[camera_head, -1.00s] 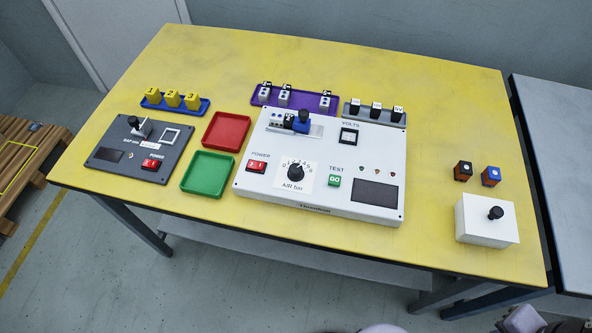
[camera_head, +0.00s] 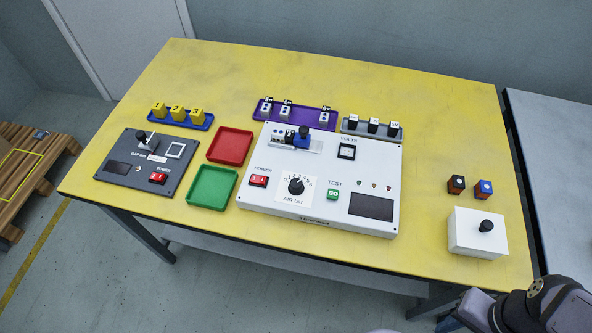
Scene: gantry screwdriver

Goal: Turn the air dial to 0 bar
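The air dial (camera_head: 296,186) is a round black knob on a white scale plate marked with numbers and "AIR bar". It sits on the front of the white test panel (camera_head: 330,226), left of the green TEST button (camera_head: 333,194) and right of the red POWER switch (camera_head: 258,181). The number its pointer faces is too small to read surely. My arm shows at the lower right corner, beyond the table's front edge and well away from the dial. My gripper cannot be made out in this view.
A dark grey panel (camera_head: 118,186) stands at left, with red (camera_head: 229,133) and green (camera_head: 230,172) trays beside it. Blue (camera_head: 186,122), purple (camera_head: 328,127) and grey (camera_head: 352,135) trays hold small blocks behind. A white box (camera_head: 462,242) with a black knob stands at right.

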